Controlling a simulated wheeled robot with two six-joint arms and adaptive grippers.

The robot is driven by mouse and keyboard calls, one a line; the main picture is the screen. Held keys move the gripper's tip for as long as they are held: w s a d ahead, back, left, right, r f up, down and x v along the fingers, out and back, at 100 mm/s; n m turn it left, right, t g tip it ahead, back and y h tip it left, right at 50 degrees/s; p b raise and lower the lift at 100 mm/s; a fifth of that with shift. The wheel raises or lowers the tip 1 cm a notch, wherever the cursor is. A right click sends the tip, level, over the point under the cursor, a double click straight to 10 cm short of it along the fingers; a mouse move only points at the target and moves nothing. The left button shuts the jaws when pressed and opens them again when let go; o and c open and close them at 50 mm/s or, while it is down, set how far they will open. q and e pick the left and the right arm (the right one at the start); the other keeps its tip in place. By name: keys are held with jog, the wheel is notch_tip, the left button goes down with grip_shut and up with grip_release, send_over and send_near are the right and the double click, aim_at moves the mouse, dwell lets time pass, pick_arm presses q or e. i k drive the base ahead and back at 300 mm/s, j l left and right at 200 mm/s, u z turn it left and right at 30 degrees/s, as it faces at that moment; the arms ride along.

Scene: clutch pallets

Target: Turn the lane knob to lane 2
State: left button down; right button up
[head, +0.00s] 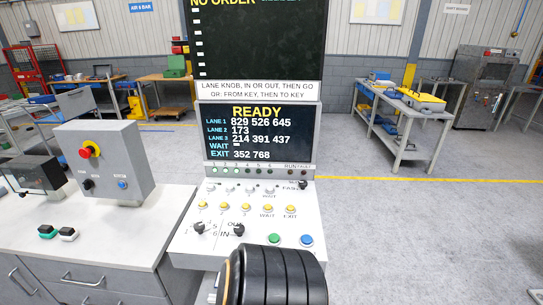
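The lane knob (199,229) is a small dark knob at the lower left of the white sloping control panel (185,245). Numbers stand around it, partly legible, and its pointer direction is too small to tell. A second dark knob (239,230) to its right has OUT and IN marks. A black ribbed part of my own arm rises from the bottom edge just below the panel, apart from the lane knob in the picture. No fingertips of either gripper show.
The display (258,137) reads READY above lane lists. Yellow buttons (245,208), a green button (274,239) and a blue button (306,240) sit on the panel. A grey box with a red stop button (90,150) stands left.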

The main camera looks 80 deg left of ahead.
aim_at(199, 226)
jog(key=u, duration=2.9)
